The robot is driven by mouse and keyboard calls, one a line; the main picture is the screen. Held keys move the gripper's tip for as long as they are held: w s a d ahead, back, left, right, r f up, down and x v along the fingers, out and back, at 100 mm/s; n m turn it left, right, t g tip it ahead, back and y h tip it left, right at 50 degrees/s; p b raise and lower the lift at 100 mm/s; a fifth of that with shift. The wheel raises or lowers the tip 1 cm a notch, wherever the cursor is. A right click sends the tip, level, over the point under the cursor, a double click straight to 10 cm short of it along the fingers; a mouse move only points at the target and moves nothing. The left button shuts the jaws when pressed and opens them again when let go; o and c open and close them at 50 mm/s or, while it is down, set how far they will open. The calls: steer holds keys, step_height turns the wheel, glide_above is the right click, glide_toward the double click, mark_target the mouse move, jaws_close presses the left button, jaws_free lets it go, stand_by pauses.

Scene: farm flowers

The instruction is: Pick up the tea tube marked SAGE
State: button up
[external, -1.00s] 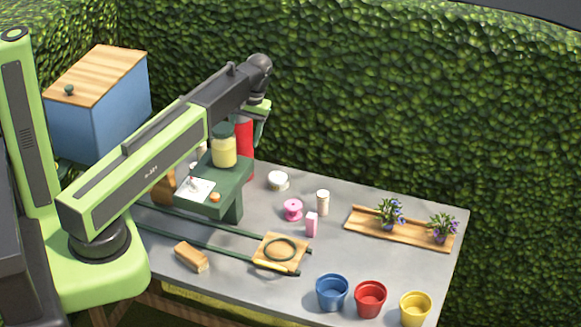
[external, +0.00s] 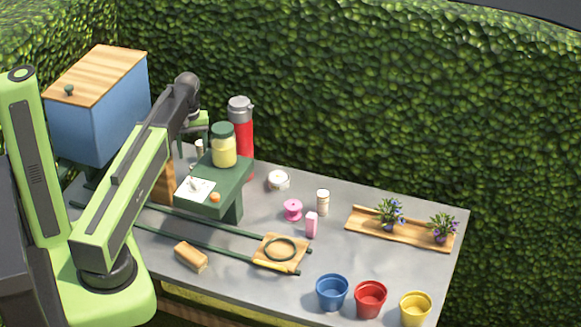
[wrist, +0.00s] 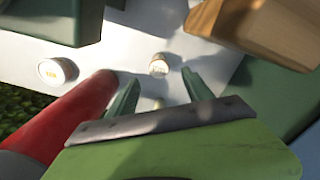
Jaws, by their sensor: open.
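My gripper (wrist: 160,98) is open and empty, with its two green fingers spread in the wrist view. A small tube with a pale, labelled round top (wrist: 159,66) stands just beyond the fingertips, between them in the picture. A second pale round top with dark lettering (wrist: 57,71) shows at the left, outside the fingers. The lettering is too small and blurred to tell which is SAGE. In the external view a small white tube (external: 199,148) stands left of the jar, below my gripper (external: 196,132).
The red flask (external: 241,130) stands close to my gripper and fills the wrist view's left side (wrist: 85,112). A green stand (external: 235,190) holds a yellow jar (external: 223,150). A wooden block (wrist: 262,28) is at upper right. A blue box (external: 100,115) is behind left.

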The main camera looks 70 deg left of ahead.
step_height(320, 180, down, 10)
steer(key=b, duration=0.9)
steer(key=shift+w+d+f, duration=0.1)
steer(key=shift+f, duration=0.15)
steer(key=shift+r, duration=0.2)
jaws_close()
